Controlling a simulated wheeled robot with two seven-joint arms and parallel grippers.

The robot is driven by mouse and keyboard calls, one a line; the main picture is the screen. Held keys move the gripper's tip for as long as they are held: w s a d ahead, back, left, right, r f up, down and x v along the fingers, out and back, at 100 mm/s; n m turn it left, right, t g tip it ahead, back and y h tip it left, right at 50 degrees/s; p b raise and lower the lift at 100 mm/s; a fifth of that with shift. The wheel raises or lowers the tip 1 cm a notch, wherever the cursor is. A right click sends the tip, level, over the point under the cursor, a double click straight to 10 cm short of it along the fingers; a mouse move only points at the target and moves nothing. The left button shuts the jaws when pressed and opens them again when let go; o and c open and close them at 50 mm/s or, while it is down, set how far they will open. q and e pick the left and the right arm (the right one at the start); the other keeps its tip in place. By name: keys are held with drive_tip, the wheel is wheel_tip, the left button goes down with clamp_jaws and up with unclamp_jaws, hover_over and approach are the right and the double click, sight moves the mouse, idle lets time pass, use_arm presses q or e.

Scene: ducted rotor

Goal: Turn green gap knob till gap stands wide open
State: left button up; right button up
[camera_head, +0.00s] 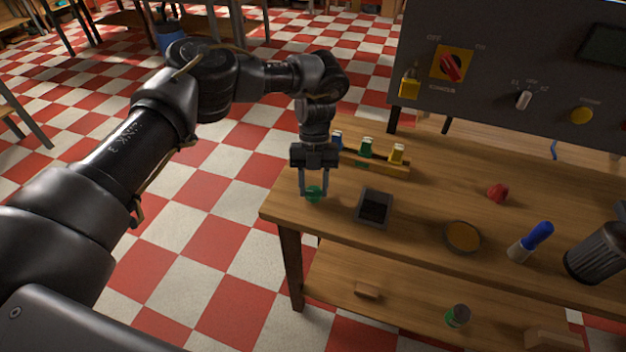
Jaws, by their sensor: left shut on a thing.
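My left gripper (314,191) reaches down from above at the left end of the wooden bench. The gap itself cannot be made out in this view. My right gripper is not in view.
Beside the knob on the bench (420,224) lies a dark square tray (374,207). Behind it stands a wooden rack (376,163) with coloured pieces. A round amber dish (462,237), blue-handled tool (531,241) and dark ribbed cylinder (597,254) are right. A grey control panel (500,60) rises behind.

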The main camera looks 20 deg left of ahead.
use_arm(q)
drive_tip(key=shift+m+y, duration=0.4)
drive_tip(key=shift+m, duration=0.4)
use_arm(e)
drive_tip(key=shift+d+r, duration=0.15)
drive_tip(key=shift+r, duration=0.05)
use_arm(q)
drive_tip(key=shift+m, duration=0.3)
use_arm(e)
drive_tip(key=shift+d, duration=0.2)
use_arm(q)
drive_tip(key=o, duration=1)
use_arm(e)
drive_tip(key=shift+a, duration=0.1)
